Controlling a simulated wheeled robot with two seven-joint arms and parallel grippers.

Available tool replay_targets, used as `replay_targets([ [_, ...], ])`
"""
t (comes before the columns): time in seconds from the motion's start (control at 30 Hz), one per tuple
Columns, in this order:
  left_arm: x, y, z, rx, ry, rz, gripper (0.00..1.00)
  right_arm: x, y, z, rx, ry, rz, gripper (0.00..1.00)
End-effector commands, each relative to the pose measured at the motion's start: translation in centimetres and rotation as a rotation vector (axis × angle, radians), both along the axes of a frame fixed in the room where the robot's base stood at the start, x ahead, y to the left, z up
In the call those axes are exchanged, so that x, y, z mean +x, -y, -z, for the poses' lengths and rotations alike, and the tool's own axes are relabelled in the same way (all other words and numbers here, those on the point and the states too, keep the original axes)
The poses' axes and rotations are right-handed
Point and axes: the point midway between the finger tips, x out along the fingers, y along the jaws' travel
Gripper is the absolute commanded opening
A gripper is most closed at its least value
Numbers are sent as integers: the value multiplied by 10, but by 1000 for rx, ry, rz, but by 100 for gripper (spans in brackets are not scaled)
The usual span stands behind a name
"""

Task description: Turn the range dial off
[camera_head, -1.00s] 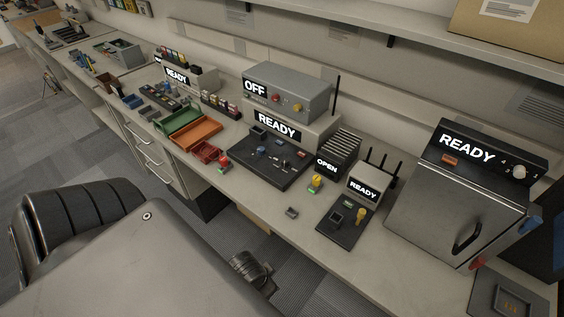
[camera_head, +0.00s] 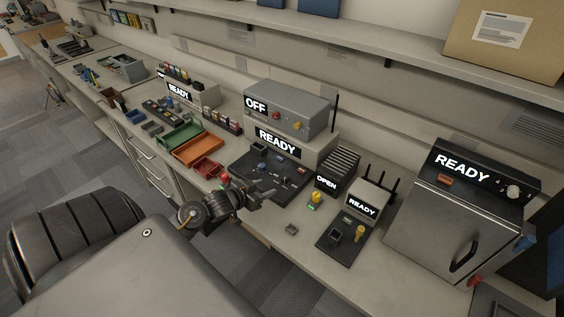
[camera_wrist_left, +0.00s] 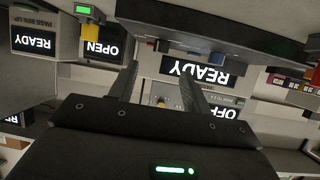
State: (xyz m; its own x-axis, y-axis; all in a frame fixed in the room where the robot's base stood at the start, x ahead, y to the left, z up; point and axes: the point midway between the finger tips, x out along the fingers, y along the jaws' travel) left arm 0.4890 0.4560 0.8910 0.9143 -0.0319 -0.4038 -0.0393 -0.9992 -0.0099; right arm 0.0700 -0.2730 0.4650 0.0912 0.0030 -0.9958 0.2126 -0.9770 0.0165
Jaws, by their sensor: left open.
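A grey box with an OFF sign (camera_head: 290,108) stands on a pale READY unit at the back of the bench. Its front has a red knob (camera_head: 279,115) and a yellow-orange knob (camera_head: 300,127). A pale round dial (camera_head: 513,191) is on the front of the steel cabinet at right. I cannot tell which is the range dial. My left gripper (camera_head: 267,198) is over the front of the dark control panel (camera_head: 241,168), apart from the boxes. In the left wrist view its fingers (camera_wrist_left: 158,72) are open and empty, with the upside-down OFF box (camera_wrist_left: 218,118) beyond. My right gripper is out of view.
Red (camera_head: 206,166), orange and green trays lie to the left. The OPEN rack (camera_head: 337,172) and a READY unit with antennas (camera_head: 366,203) stand to the right. The steel cabinet (camera_head: 444,228) fills the right end. A shelf hangs above.

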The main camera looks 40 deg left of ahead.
Motion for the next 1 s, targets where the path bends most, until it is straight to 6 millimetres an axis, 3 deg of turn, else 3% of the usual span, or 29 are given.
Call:
replay_targets([
  [0.27,8,-6,-3,-15,23,3,49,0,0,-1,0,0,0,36],
  [0.7,77,-3,24,-15,22,2,49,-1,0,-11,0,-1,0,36],
  [1.0,102,-1,37,-14,21,4,49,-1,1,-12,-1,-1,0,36],
])
